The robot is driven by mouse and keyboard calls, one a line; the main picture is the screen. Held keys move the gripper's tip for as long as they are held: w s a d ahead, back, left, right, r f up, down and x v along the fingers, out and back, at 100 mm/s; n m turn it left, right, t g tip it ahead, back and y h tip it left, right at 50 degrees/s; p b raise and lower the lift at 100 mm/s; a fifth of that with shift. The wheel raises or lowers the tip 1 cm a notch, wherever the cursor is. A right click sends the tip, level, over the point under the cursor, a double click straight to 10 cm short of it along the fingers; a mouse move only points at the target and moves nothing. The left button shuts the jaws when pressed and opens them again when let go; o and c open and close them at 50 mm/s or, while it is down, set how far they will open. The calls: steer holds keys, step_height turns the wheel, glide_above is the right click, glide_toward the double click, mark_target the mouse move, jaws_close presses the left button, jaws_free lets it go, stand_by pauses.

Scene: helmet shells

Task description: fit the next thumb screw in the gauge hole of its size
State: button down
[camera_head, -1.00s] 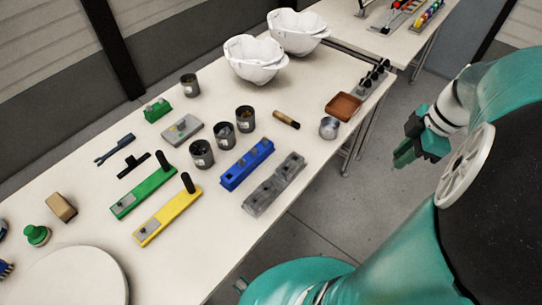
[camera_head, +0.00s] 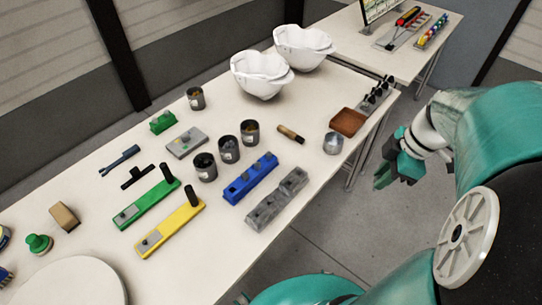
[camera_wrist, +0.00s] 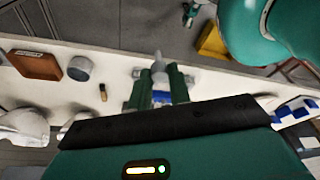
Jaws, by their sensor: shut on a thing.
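My gripper (camera_head: 384,178) is beyond the table's right edge in the head view, above the floor. In the wrist view its green fingers (camera_wrist: 160,84) are shut on a small grey piece, seemingly a thumb screw (camera_wrist: 158,63), whose tip sticks out past them. I cannot tell which of these is the gauge.
Dark cups (camera_head: 229,149), a metal tin (camera_head: 333,143) and a brown tray (camera_head: 348,122) stand on the table. Green (camera_head: 147,203) and yellow (camera_head: 171,229) bars with black upright pegs lie left. White helmet shells (camera_head: 260,75) stand at the back.

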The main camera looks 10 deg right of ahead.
steer(key=w+a+f, duration=0.2)
steer(key=a+f, duration=0.1)
steer(key=a, duration=0.6)
steer(key=w+a+f, duration=0.3)
steer(key=a+f, duration=0.1)
steer(key=a, duration=0.5)
steer(key=w+a+f, duration=0.2)
steer(key=a+f, duration=0.1)
steer(key=a, duration=0.6)
steer(key=shift+w+a+f, duration=0.15)
steer(key=shift+w+a, duration=0.1)
steer(key=shift+w, duration=0.05)
stand_by(0.6)
steer(key=shift+f, duration=0.15)
stand_by(0.4)
steer(key=shift+f, duration=0.35)
steer(key=shift+f, duration=0.9)
stand_by(1.2)
steer(key=shift+r, duration=0.15)
steer(key=shift+r, duration=1.3)
steer(key=shift+f, duration=0.1)
